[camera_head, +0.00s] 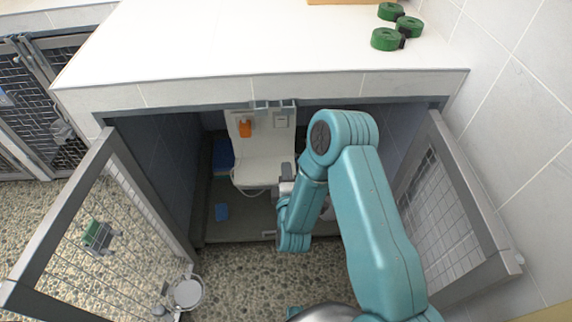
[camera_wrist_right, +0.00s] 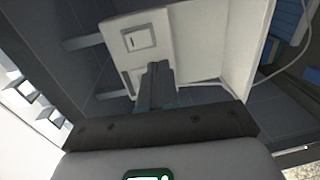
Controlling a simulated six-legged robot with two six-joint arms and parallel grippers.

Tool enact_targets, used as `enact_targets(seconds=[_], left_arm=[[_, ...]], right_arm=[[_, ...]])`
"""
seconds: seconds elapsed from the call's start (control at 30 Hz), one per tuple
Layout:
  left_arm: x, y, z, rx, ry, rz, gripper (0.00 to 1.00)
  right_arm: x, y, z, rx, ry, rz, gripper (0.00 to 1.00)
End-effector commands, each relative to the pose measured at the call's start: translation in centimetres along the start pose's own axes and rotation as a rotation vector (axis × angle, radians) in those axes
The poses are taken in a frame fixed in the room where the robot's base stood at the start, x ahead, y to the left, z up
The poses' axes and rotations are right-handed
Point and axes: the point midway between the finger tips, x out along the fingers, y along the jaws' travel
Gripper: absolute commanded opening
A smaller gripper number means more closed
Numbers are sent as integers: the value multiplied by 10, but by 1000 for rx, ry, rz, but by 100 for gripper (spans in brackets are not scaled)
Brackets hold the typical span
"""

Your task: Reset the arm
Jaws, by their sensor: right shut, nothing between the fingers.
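My right arm (camera_head: 372,205) is teal and reaches in from the lower right to the open kennel under the white counter. My right gripper (camera_head: 285,181) is dark, partly hidden by the wrist, and sits in front of the white panel unit (camera_head: 262,158) inside the kennel. In the right wrist view the gripper's fingers (camera_wrist_right: 156,86) are together and empty, in front of the white unit (camera_wrist_right: 200,35). I cannot tell whether they touch it. My left gripper is not in view.
Open barred doors stand left (camera_head: 88,215) and right (camera_head: 462,215) of the kennel. An orange item (camera_head: 245,128) is on the white unit. Blue cloth-like items (camera_head: 222,153) lie inside at left. Green rolls (camera_head: 386,39) sit on the counter (camera_head: 230,45). A metal bowl (camera_head: 186,292) is by the left door.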

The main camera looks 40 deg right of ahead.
Motion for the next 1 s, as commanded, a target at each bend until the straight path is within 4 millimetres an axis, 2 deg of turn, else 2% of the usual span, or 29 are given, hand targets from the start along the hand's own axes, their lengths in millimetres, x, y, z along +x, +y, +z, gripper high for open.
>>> enact_targets(seconds=[0.47, 0.57, 0.67, 0.7, 0.73, 0.87, 0.97, 1.0], left_arm=[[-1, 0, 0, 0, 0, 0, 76], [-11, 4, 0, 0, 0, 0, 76], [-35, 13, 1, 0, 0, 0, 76], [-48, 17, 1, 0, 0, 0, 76], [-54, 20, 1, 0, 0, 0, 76], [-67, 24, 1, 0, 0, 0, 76], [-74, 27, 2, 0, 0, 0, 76], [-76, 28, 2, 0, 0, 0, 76]], right_arm=[[-1, 0, 0, 0, 1, 0, 0], [-2, 14, -4, 2, 7, 4, 0], [-9, 44, -12, 3, 35, 3, 0], [-17, 49, -22, 9, 80, -48, 0], [-24, 43, -31, 50, 122, -121, 0], [-66, 1, -62, 329, 222, -481, 0], [-113, -31, -76, 560, 191, -801, 0], [-135, -43, -79, 647, 147, -934, 0]])
